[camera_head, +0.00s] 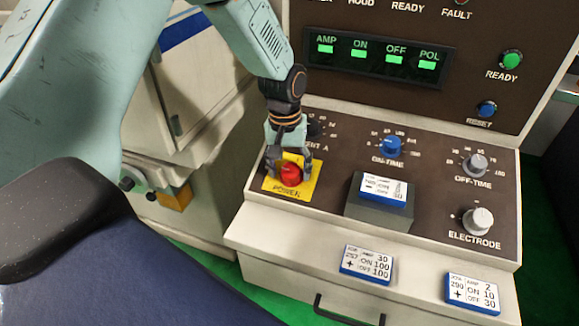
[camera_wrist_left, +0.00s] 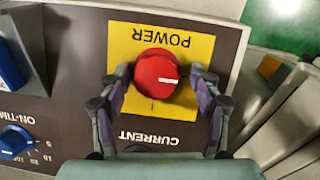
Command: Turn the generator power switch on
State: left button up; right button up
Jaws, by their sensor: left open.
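The generator power switch is a red round knob (camera_head: 290,174) on a yellow plate marked POWER (camera_head: 308,187), at the left end of the console's sloping panel. My left gripper (camera_head: 289,167) is over it from above, with a finger on each side of the knob. In the left wrist view the red knob (camera_wrist_left: 156,76) sits between the two open fingers (camera_wrist_left: 160,84). Its white mark points to the right in that view. Small gaps seem to show beside the knob; contact is not clear. My right gripper is not in view.
The CURRENT dial (camera_head: 315,129) is just behind my left gripper, partly hidden. The blue ON-TIME knob (camera_head: 391,146) and a grey block (camera_head: 380,212) with a card stand to the right. Job cards (camera_head: 367,264) lie on the front ledge. The display (camera_head: 377,56) is lit green.

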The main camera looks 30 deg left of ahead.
pick_arm(q)
jog(key=shift+s+d+r, duration=0.25)
jog(key=shift+c, duration=0.3)
jog(key=shift+s+d, duration=0.1)
jog(key=shift+d, duration=0.05)
jog(key=shift+c, duration=1.5)
jog(key=shift+w+f, duration=0.1)
jog(key=shift+w, duration=0.15)
jog(key=c, duration=0.3)
jog(key=shift+s, duration=0.15)
jog(key=c, duration=0.3)
jog(key=shift+c, duration=1)
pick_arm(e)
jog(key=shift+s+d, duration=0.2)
